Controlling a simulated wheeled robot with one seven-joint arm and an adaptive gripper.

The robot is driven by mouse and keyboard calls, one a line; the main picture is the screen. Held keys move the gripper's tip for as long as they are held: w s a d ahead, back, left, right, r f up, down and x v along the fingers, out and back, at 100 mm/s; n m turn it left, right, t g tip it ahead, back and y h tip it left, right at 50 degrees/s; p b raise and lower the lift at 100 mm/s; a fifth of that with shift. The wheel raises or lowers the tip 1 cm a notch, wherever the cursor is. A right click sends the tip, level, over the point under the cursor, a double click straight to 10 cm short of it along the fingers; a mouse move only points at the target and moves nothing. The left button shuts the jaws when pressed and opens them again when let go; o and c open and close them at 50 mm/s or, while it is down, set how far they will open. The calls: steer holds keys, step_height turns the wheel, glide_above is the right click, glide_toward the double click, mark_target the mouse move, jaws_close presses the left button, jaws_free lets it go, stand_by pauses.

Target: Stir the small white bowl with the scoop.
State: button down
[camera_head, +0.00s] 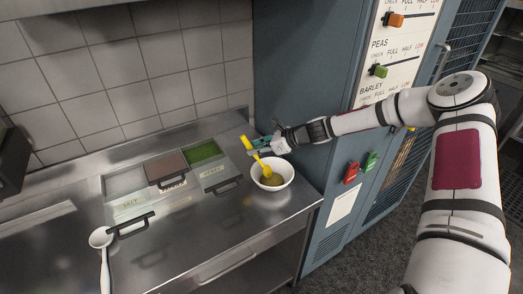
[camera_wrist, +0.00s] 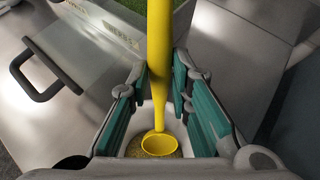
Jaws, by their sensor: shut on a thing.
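The small white bowl (camera_head: 288,172) stands on the right part of the steel counter, near the blue-grey cabinet. It holds a brownish-yellow content. The yellow scoop (camera_head: 257,157) is tilted, with its lower end in the bowl and its handle rising up to the left. My gripper (camera_head: 265,147) is shut on the scoop's handle just above the bowl. In the wrist view, the yellow scoop (camera_wrist: 159,85) runs between the green-padded fingers of my gripper (camera_wrist: 160,108), and its round cup lies over the bowl's content (camera_wrist: 150,143). The bowl's rim is mostly hidden there by the fingers.
Left of the bowl, a steel unit has several lidded compartments with black handles, one holding green content (camera_head: 204,151). A white ladle (camera_head: 101,238) lies at the counter's left. The blue-grey cabinet (camera_head: 300,90) stands close behind and right of the bowl.

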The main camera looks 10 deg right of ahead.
steer(key=shift+s+a+r+p, duration=0.15)
steer(key=shift+s+a+p, duration=0.3)
steer(key=shift+s, duration=0.3)
steer(key=r, duration=0.1)
steer(key=d+r, duration=0.1)
steer(key=r+p, duration=0.1)
steer(key=shift+s+d, duration=0.1)
steer(key=shift+d, duration=0.15)
step_height(320, 180, up, 7)
steer(key=shift+f, duration=0.15)
stand_by(0.4)
stand_by(0.3)
